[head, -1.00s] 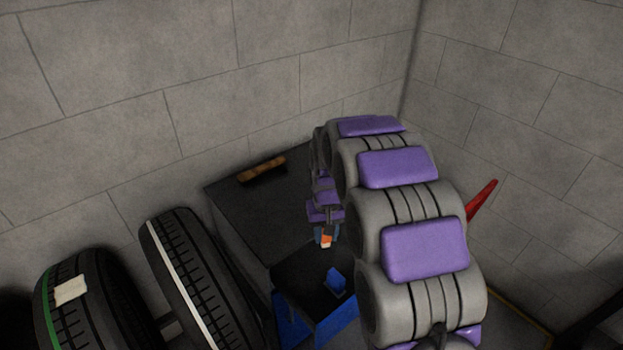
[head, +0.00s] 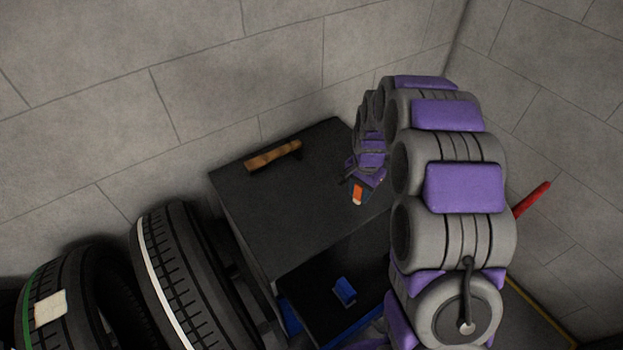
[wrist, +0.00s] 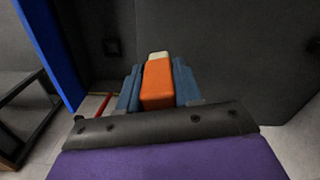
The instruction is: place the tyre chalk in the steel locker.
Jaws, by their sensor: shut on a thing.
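My gripper (head: 358,188) is shut on a small orange block with a pale end, which looks like the tyre chalk (head: 358,195). In the wrist view the chalk (wrist: 158,85) sits between the two blue-grey fingers, its pale end pointing away. A dark cabinet, likely the steel locker (head: 265,215), stands against the wall. A black panel with blue edges and a blue handle-like piece (head: 344,290) is at its near side; I cannot tell if it is a door or a drawer. In the head view, the gripper appears over the cabinet's right part. The wrist view shows a dark surface beyond the chalk.
A brown bar-like object (head: 273,156) lies on the cabinet top. Tyres (head: 185,275) stand to its left. A red object (head: 532,199) is right of my arm. In the wrist view, a blue upright edge (wrist: 48,50) is close on the left.

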